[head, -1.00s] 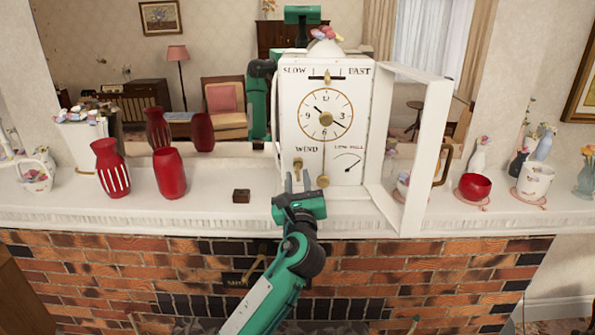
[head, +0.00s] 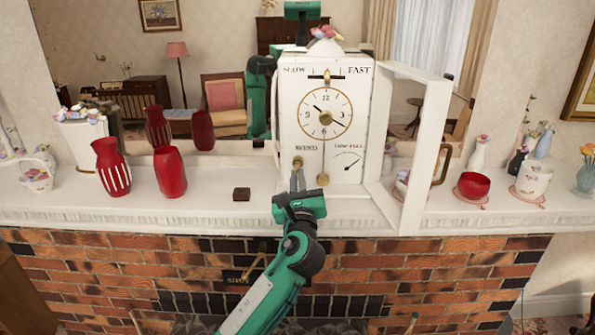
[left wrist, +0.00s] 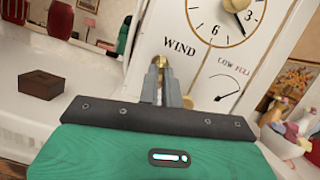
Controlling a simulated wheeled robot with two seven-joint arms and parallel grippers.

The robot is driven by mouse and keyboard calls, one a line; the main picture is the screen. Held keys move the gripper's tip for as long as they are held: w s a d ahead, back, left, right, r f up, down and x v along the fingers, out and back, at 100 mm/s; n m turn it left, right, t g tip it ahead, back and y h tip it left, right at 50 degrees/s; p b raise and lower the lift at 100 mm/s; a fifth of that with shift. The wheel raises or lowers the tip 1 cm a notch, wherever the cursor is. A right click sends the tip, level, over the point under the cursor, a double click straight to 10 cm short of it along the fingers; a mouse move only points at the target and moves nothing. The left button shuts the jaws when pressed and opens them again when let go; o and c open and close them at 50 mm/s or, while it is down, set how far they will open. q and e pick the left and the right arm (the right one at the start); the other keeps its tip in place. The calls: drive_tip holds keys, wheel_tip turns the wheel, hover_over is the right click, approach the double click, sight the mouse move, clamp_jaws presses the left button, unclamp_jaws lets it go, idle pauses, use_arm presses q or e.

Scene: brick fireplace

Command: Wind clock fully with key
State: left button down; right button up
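The white clock (head: 291,122) stands on the mantel with its framed glass door (head: 436,130) swung open to the right. A brass key (head: 298,162) sits at the WIND spot on the lower left of its face. It also shows in the left wrist view (left wrist: 160,63). My left gripper (head: 297,172) is in front of the clock, its fingers drawn close together on the key, which is partly hidden between the tips. The LOW–FULL gauge (left wrist: 226,87) is right of the key, its needle pointing up and right. My right gripper is not in view.
A small brown box (head: 241,194) lies left of the clock. Red vases (head: 170,172) stand further left; a red bowl (head: 474,186) and white pots stand right of the open door. A brass pendulum bob (head: 322,180) hangs just right of my fingers. A mirror is behind.

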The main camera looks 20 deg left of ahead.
use_arm(q)
drive_tip(key=shift+a+r+m+p, duration=0.1)
drive_tip(key=shift+r+m+p, duration=0.3)
drive_tip(key=shift+p, duration=0.6)
drive_tip(key=c, duration=1.8)
unclamp_jaws()
drive_tip(key=shift+f, duration=0.4)
drive_tip(key=o, duration=0.7)
drive_tip(key=shift+o, duration=0.2)
drive_tip(key=s+d+p, duration=0.2)
drive_tip(key=s, duration=0.4)
drive_tip(key=shift+s, duration=0.4)
